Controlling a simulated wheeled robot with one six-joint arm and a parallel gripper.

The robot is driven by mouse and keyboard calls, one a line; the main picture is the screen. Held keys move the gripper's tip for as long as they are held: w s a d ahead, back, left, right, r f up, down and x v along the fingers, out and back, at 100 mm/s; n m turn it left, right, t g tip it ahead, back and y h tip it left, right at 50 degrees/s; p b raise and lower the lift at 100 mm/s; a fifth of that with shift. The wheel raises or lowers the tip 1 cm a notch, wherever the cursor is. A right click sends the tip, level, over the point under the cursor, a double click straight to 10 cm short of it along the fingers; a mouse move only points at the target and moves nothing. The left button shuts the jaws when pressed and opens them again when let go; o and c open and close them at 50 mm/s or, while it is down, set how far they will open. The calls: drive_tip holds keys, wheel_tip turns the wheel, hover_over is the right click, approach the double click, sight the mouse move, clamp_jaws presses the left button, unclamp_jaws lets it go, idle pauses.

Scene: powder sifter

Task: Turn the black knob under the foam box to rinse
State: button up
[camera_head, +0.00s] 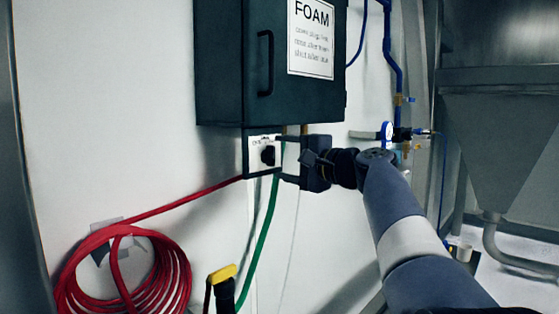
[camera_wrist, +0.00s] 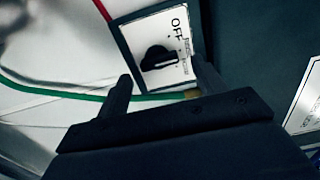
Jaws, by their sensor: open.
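The dark foam box (camera_head: 220,70) hangs on the white wall with a FOAM label on its door. Under it is a small white panel (camera_head: 256,141) with a dark frame, carrying the black knob (camera_head: 268,155). In the wrist view the knob (camera_wrist: 158,58) sits on the panel below the word OFF; the other lettering is too small to read. My gripper (camera_head: 280,160) is at the panel from the right, its fingers open. In the wrist view the fingertips (camera_wrist: 161,72) stand apart on either side of the knob's lower part. I cannot tell whether they touch it.
A red hose (camera_head: 125,270) is coiled on the wall at lower left and runs up to the panel. A green hose (camera_head: 262,235) hangs below the panel, near a yellow-and-black handle (camera_head: 222,275). Blue pipes (camera_head: 390,50) and a metal hopper (camera_head: 500,140) are at right.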

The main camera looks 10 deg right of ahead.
sight(270, 156)
drive_tip(key=b+v, duration=0.1)
drive_tip(key=v, duration=0.7)
drive_tip(key=shift+s+d, duration=0.2)
drive_tip(key=shift+s, duration=0.05)
drive_tip(key=p+x, duration=0.2)
drive_tip(key=x, duration=0.9)
drive_tip(key=shift+r, duration=0.1)
drive_tip(key=shift+s, duration=0.1)
